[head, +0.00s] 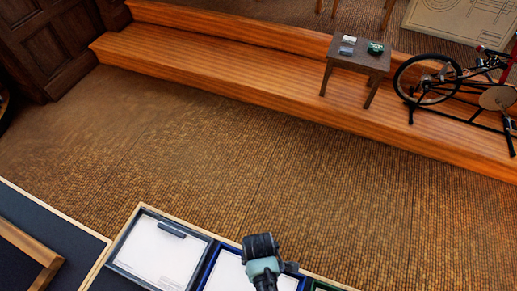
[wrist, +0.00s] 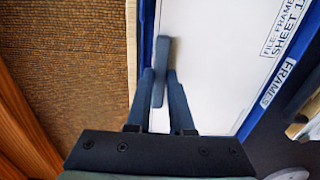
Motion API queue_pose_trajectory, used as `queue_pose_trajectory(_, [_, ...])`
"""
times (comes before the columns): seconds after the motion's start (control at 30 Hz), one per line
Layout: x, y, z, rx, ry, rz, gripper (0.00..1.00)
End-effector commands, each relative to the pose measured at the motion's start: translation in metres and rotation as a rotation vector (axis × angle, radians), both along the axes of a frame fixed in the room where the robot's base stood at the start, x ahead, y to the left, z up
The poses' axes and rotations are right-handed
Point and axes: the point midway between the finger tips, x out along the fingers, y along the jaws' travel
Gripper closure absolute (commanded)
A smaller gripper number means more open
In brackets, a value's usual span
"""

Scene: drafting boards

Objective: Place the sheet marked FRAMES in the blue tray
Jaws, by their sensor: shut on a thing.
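The blue tray (head: 211,267) is at the bottom edge of the head view, partly cut off. In the wrist view its blue rim (wrist: 272,97) carries a FRAMES label. The white sheet marked FRAMES (wrist: 215,50) lies within the tray's rims; I cannot tell whether it rests on the tray floor. A dark grip bar (wrist: 161,65) stands on the sheet near its left edge. My gripper (wrist: 160,78) is shut on this bar, with one finger on each side. In the head view my gripper (head: 265,283) is over the blue tray and hides part of the sheet.
A grey tray (head: 119,263) with another white sheet (head: 160,253) is left of the blue tray. A green-edged tray (head: 322,287) is at its right. Beyond the board are brown floor, a wooden step (head: 220,65), a small table (head: 358,60) and a bicycle (head: 445,80).

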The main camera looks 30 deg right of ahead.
Motion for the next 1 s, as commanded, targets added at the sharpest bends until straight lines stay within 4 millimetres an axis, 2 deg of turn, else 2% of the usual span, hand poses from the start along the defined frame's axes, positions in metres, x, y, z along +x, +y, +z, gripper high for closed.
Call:
queue_pose_trajectory(0.3, [0.0, 0.0, -0.004, 0.001, 0.001, 0.0, 1.0])
queue_pose_trajectory(0.33, [0.0, 0.0, -0.003, 0.0, 0.0, -0.001, 0.76])
queue_pose_trajectory(0.47, [0.0, 0.0, -0.002, 0.001, 0.001, -0.001, 0.53])
queue_pose_trajectory(0.5, [0.0, 0.0, -0.002, 0.001, 0.001, -0.001, 0.5])
queue_pose_trajectory(0.77, [0.0, 0.0, -0.001, 0.001, 0.001, 0.0, 0.5])
queue_pose_trajectory(0.9, [0.0, 0.0, 0.007, 0.001, 0.001, 0.0, 0.5])
queue_pose_trajectory(1.0, [0.0, 0.0, 0.021, 0.0, -0.001, 0.0, 0.5])
